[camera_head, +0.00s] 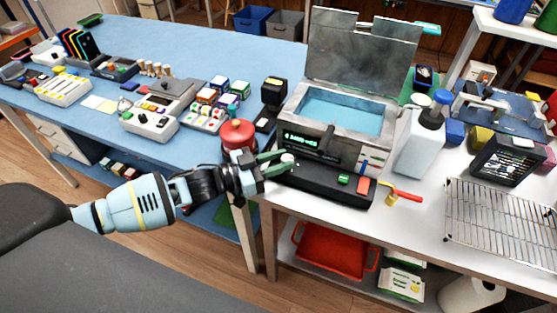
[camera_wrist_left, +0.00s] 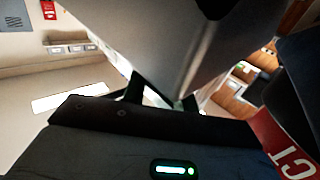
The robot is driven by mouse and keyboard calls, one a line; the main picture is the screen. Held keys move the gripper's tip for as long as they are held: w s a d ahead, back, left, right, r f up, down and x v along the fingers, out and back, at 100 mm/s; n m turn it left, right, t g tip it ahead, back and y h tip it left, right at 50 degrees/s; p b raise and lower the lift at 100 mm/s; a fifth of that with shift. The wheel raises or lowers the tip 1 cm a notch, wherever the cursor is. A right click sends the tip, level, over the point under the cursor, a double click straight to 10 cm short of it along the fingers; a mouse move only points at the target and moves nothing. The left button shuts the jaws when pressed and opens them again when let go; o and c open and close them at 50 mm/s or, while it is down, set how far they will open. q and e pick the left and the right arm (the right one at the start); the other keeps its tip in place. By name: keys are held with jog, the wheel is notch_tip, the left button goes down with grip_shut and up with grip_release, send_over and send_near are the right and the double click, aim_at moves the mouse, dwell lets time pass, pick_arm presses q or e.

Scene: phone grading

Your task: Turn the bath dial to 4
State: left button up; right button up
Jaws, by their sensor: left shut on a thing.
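The bath (camera_head: 345,108) is a grey metal box on the white bench, with its lid (camera_head: 360,50) raised and blue liquid inside. Its front has a dark panel with a green lit display (camera_head: 300,140), too small to read. The bath dial (camera_head: 288,158) is a pale round knob at the lower left of the front. My left gripper (camera_head: 281,163) comes in from the left, its green fingers shut on the dial. The number the dial points to cannot be read. In the left wrist view, dark and grey surfaces fill the picture and the dial cannot be made out.
A red round-topped thing (camera_head: 238,135) stands close behind my left gripper. A white pump bottle (camera_head: 420,140) stands right of the bath. A black tray (camera_head: 325,185) with small coloured blocks lies in front. A wire rack (camera_head: 500,215) lies at the right. The blue table (camera_head: 190,55) is at the left.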

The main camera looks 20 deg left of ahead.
pick_arm(q)
jog(key=o, duration=0.8)
jog(key=shift+c, duration=0.2)
jog(key=shift+o, duration=1)
pick_arm(e)
jog(key=shift+s, duration=0.2)
pick_arm(q)
jog(key=v, duration=0.6)
jog(key=shift+s+a+f, duration=0.1)
jog(key=shift+s+a, duration=0.55)
pick_arm(e)
jog(key=shift+s+f, duration=0.2)
jog(key=shift+f, duration=0.1)
jog(key=shift+w, duration=0.15)
